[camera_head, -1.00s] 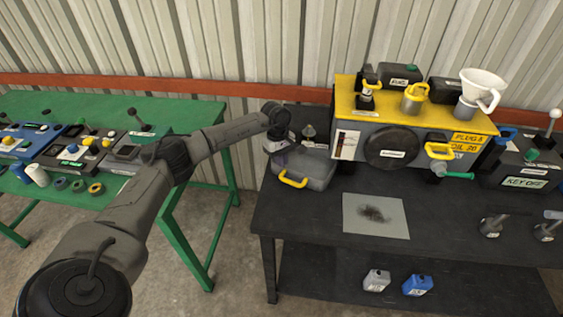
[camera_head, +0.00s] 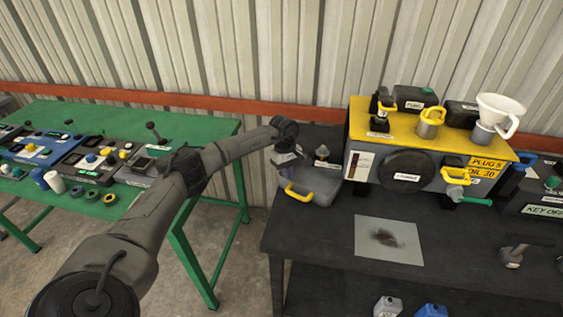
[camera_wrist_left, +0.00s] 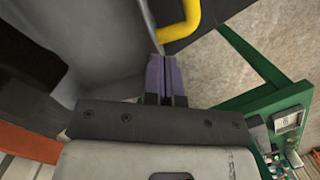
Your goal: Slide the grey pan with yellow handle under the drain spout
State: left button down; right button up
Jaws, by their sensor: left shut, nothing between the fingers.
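The grey pan (camera_head: 322,188) with its yellow handle (camera_head: 299,196) sits at the left end of the black bench. The handle faces the front. My left gripper (camera_head: 285,160) is shut and empty at the pan's left side. In the left wrist view its purple fingers (camera_wrist_left: 164,78) are together, close beside the pan wall (camera_wrist_left: 115,40) and the yellow handle (camera_wrist_left: 180,32); I cannot tell whether they touch. A teal spout-like part (camera_head: 453,196) with a yellow handle sticks out low on the front of the yellow-topped grey box (camera_head: 430,177), well right of the pan. My right gripper is out of view.
A stained pale sheet (camera_head: 385,257) lies flat on the black bench (camera_head: 310,235), right of and nearer than the pan. A small capped object (camera_head: 322,156) stands behind the pan. A green table (camera_head: 120,212) holding small devices stands at the left, across a floor gap.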

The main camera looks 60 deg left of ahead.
pick_arm(q)
jog(key=shift+w+a+r, duration=0.1)
jog(key=shift+w+a, duration=0.15)
jog(key=shift+a, duration=0.1)
jog(key=a+b, duration=0.8)
jog(key=a, duration=0.3)
jog(key=shift+r, duration=0.1)
